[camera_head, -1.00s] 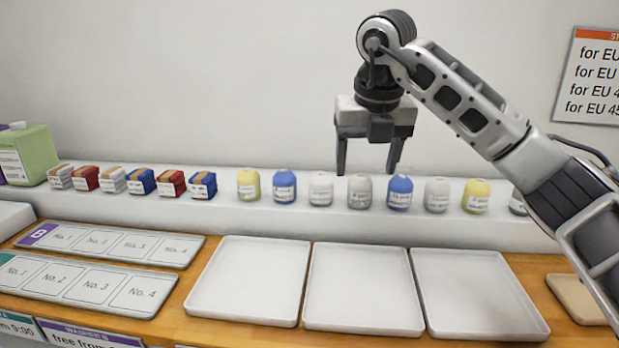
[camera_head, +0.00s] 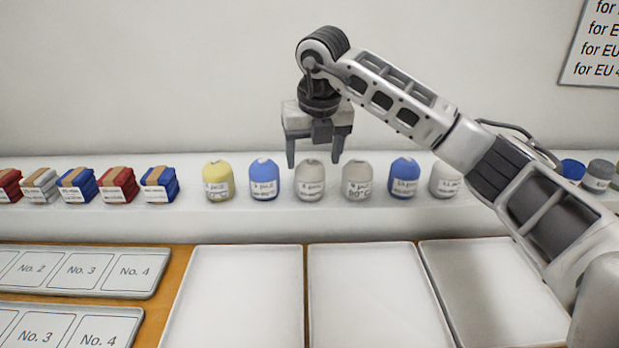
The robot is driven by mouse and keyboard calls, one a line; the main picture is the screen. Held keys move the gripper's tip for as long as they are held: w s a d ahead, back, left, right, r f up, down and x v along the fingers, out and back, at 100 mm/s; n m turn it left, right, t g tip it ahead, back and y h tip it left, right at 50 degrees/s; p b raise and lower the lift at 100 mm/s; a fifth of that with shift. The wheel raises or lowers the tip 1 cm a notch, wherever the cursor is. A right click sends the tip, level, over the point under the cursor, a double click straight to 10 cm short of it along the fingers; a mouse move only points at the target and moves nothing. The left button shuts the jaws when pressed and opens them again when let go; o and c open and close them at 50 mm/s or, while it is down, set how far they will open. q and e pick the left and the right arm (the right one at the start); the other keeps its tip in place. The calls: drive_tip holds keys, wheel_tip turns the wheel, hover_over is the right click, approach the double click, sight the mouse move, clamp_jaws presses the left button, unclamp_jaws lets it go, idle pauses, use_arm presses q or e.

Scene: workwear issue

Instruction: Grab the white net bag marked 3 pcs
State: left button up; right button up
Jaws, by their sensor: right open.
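A row of small net bags stands on the white ledge. A whitish-grey bag (camera_head: 310,184) stands near the middle, with a greyer bag (camera_head: 357,184) to its right. Another whitish bag (camera_head: 444,183) stands further right, close to my right arm. Their labels are too small or blurred for me to read 3 pcs surely on any of them. My right gripper (camera_head: 314,160) is open and empty, pointing down, with its fingertips around the top of the middle whitish-grey bag in the picture. I cannot tell whether they touch it. My left gripper is not in view.
Blue bags (camera_head: 265,182) (camera_head: 403,180) and a yellow bag (camera_head: 217,183) stand close beside the pale ones. Folded packs (camera_head: 160,188) line the ledge at left. Empty white trays (camera_head: 240,300) lie in front. My right arm hides part of the row at right.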

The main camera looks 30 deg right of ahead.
sight(310, 177)
drive_tip(key=shift+w+a+p+x, duration=0.1)
drive_tip(key=shift+p+x, duration=0.25)
drive_tip(key=shift+x, duration=1.3)
drive_tip(key=shift+w+a+p+x, duration=0.15)
drive_tip(key=shift+p+x, duration=0.15)
drive_tip(key=shift+x, duration=1.35)
drive_tip(key=shift+d, duration=0.1)
drive_tip(key=c, duration=0.8)
